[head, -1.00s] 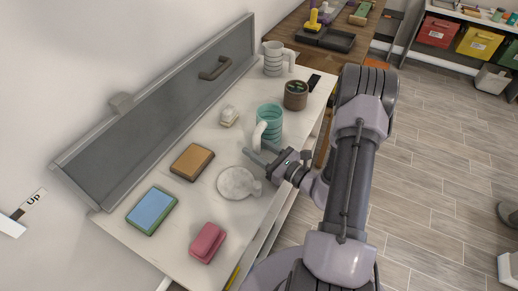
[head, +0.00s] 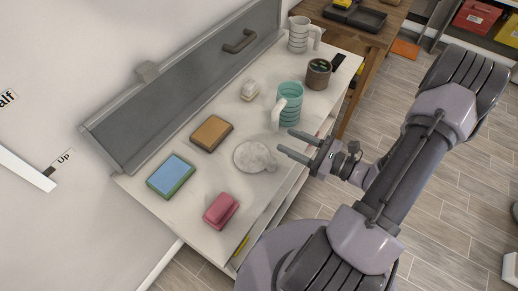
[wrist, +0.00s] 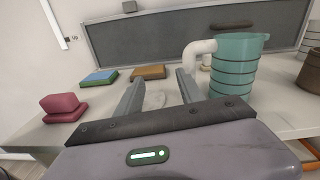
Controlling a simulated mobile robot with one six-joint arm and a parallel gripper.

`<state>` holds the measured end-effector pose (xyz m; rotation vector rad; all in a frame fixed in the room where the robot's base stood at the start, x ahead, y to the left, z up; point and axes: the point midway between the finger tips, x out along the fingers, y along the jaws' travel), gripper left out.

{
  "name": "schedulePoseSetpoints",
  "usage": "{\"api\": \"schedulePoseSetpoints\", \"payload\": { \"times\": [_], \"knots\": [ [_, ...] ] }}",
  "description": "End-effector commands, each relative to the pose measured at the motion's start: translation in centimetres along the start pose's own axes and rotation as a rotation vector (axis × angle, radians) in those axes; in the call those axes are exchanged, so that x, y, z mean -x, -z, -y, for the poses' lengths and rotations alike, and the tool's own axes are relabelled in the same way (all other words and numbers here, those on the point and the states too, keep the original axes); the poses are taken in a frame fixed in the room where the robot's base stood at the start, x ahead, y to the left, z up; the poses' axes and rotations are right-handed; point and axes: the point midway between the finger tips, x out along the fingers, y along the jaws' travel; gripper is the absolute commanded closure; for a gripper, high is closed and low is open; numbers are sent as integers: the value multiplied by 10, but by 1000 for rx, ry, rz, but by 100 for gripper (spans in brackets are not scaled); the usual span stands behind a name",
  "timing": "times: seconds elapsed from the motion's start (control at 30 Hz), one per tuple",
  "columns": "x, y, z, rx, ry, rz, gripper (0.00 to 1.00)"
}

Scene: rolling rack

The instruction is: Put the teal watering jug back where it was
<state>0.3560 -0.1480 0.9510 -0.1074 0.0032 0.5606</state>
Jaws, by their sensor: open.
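The teal watering jug (head: 290,103) stands upright on the white rack top, with its pale handle toward the front left. In the wrist view the jug (wrist: 236,68) is just right of my fingers, its pale handle close to the right finger. My gripper (head: 284,142) is open and empty at the front edge of the top, in front of the jug and apart from it. In the wrist view my gripper (wrist: 158,84) has its fingers spread, with a pale round disc (wrist: 154,100) showing between them.
The pale round disc (head: 253,157) lies left of my fingers. A brown pot (head: 318,73) and grey jug (head: 299,35) stand behind the teal jug.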

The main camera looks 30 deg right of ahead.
Motion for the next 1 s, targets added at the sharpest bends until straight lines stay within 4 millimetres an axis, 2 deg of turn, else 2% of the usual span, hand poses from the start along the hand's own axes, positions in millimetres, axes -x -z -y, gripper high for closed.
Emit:
{"api": "schedulePoseSetpoints", "payload": {
  "times": [0.03, 0.1, 0.17, 0.2, 0.3, 0.4, 0.5, 0.6, 0.7, 0.8, 1.0],
  "knots": [
    [-19, -28, -19, 88, -153, -26, 55],
    [-38, -63, -61, 229, -408, -86, 55],
    [-45, -85, -97, 362, -607, -149, 55],
    [-45, -97, -119, 459, -730, -194, 55],
    [-36, -120, -161, 737, -982, -316, 55],
    [-22, -139, -184, 1064, -1149, -436, 55],
    [-12, -162, -191, 1409, -1207, -529, 55],
    [-8, -186, -191, 1699, -1173, -578, 55],
    [-7, -206, -190, 1887, -1111, -594, 55],
    [-6, -216, -189, 1969, -1073, -598, 55],
    [-6, -217, -188, 1980, -1066, -601, 55]
  ]
}}
